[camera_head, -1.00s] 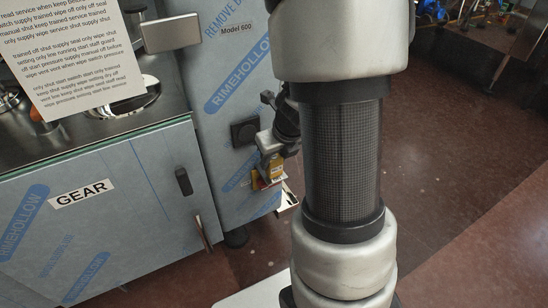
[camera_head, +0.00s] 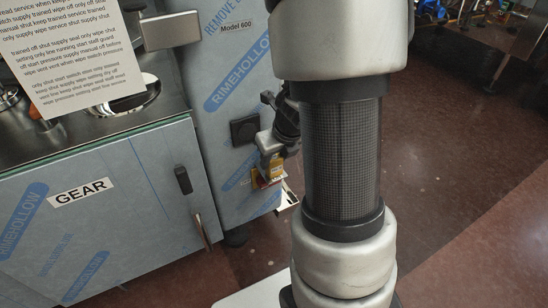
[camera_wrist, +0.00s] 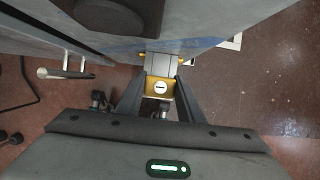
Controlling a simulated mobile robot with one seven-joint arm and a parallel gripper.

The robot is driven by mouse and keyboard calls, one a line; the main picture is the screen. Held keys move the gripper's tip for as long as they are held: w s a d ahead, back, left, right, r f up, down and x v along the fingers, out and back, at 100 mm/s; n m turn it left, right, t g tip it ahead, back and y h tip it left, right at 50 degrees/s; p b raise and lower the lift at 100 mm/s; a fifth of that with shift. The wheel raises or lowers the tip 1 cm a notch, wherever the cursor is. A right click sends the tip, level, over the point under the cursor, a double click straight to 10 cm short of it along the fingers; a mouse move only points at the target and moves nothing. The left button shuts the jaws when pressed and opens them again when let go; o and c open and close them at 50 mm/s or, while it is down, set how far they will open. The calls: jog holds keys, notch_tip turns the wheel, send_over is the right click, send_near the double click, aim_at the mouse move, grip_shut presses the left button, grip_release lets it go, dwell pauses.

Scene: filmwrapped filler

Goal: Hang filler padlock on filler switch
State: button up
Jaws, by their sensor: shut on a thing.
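My gripper (camera_wrist: 162,98) is shut on a brass-yellow padlock (camera_wrist: 160,87), whose end with a round pale keyway disc faces the wrist camera. The padlock's shackle is hidden from that view. Just beyond the padlock, a grey block with yellow edges (camera_wrist: 160,60) stands out from the cabinet face and seems to be part of the switch. In the head view a small yellow and red piece (camera_head: 268,177), which looks like the switch, is on the cabinet side just below my gripper's hand. I cannot tell whether the shackle touches the switch.
A blue-grey film-wrapped cabinet (camera_head: 228,95) stands directly ahead of my gripper, with a dark square fitting (camera_head: 245,130). A counter unit marked GEAR (camera_head: 110,220) with a black handle is to the left. Open reddish floor (camera_head: 460,160) lies to the right.

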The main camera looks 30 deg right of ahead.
dwell(0.3)
jog(key=o, duration=1.2)
jog(key=shift+o, duration=0.2)
